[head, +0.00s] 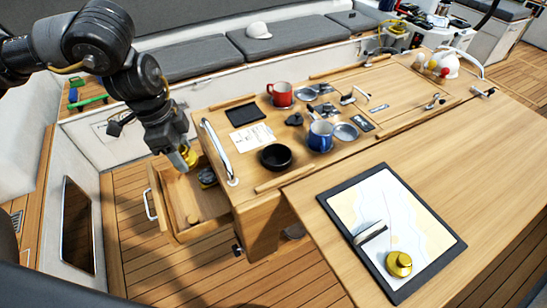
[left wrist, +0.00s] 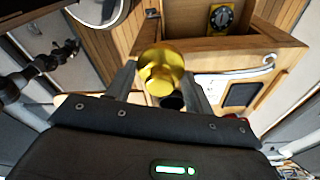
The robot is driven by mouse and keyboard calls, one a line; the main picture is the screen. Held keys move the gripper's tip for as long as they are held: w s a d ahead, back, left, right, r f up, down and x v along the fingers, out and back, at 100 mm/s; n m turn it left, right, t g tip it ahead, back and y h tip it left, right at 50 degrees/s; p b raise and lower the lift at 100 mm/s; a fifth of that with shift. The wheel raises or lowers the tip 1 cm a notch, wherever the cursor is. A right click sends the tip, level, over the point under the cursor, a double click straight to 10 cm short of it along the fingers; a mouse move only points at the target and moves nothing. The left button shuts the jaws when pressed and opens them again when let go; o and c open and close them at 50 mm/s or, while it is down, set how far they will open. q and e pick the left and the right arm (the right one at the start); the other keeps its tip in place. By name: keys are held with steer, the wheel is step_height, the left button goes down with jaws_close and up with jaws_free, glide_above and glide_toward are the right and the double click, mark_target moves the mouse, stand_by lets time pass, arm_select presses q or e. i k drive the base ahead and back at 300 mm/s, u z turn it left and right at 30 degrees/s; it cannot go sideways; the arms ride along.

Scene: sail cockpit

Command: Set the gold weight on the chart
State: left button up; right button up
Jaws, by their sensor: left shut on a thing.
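My left gripper (head: 187,154) is shut on a gold weight (head: 191,158), held above the open drawer (head: 165,218) at the left end of the cabinet. In the left wrist view the round gold weight (left wrist: 162,70) sits between the two fingers of my left gripper (left wrist: 161,88). The chart (head: 372,198) lies flat in a dark frame on the wooden table at the right. A second gold weight (head: 399,262) stands on its lower part, beside a grey-and-white tool (head: 370,233). My right gripper is not in view.
A yellow device with a dark dial (left wrist: 220,18) lies in the drawer. The counter holds a black bowl (head: 276,156), a blue mug (head: 320,137), a red mug (head: 281,94) and a metal rail (head: 218,150). The table right of the chart is clear.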

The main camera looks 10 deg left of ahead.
mark_target(348, 205)
steer(key=z, duration=2.5)
steer(key=k, duration=0.8)
steer(key=u, duration=0.15)
